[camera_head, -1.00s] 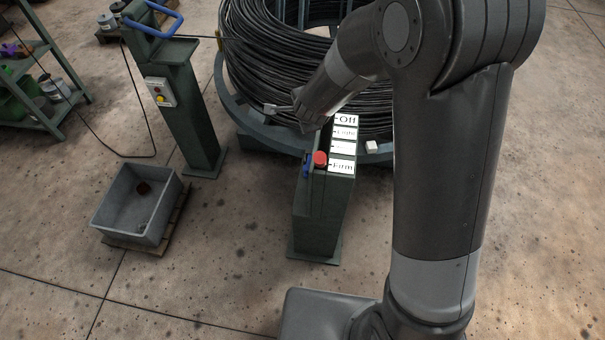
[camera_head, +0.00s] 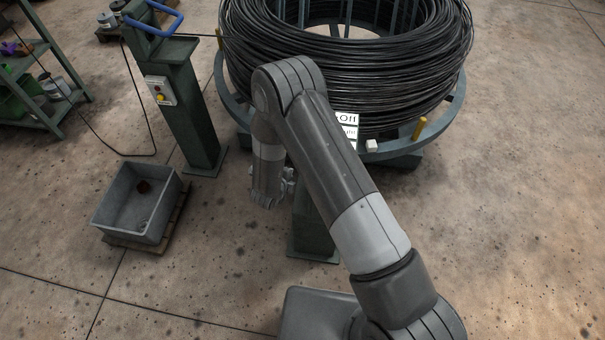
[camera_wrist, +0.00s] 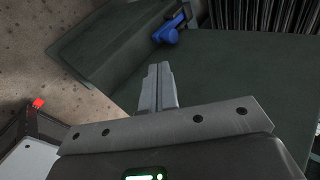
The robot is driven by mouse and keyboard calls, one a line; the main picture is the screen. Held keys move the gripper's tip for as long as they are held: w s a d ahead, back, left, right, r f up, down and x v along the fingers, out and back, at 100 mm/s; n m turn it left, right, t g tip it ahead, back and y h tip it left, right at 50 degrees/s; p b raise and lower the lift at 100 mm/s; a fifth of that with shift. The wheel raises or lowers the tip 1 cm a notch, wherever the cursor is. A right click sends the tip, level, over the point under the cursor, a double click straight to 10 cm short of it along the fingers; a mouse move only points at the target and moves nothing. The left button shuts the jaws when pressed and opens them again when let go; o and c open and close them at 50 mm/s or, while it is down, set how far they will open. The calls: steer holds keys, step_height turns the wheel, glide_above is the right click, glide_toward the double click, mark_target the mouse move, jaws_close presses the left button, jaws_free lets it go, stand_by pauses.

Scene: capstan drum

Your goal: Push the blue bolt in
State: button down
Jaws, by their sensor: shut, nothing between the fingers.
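The blue bolt (camera_wrist: 168,33) shows in the wrist view, at the edge of a dark green surface, ahead of my fingertips and slightly right. It has a round blue end and a narrower blue part beside it. My gripper (camera_wrist: 160,72) is shut and empty, with the fingers together and a visible gap to the bolt. In the head view my gripper (camera_head: 288,184) is beside the green post (camera_head: 312,238). My arm hides most of the post and the bolt there.
A large coil of black wire (camera_head: 290,60) stands on a round blue-grey base (camera_head: 447,118) behind the post. A green stand (camera_head: 185,110) with a blue handle (camera_head: 152,22) and a grey bin (camera_head: 130,228) are at left. The floor at right is clear.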

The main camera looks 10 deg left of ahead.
steer(key=f, duration=0.1)
steer(key=s+f, duration=0.1)
steer(key=shift+s+d+f+m+h, duration=0.3)
steer(key=shift+s+f, duration=0.05)
steer(key=shift+f, duration=0.05)
steer(key=x, duration=1)
steer(key=shift+w+d, duration=0.1)
steer(key=shift+w, duration=0.15)
steer(key=shift+w+d+r, duration=0.1)
steer(key=shift+w+d, duration=0.05)
steer(key=shift+w, duration=0.4)
steer(key=shift+w+d, duration=0.1)
steer(key=shift+w, duration=0.5)
steer(key=shift+w+d, duration=0.2)
steer(key=shift+w, duration=0.4)
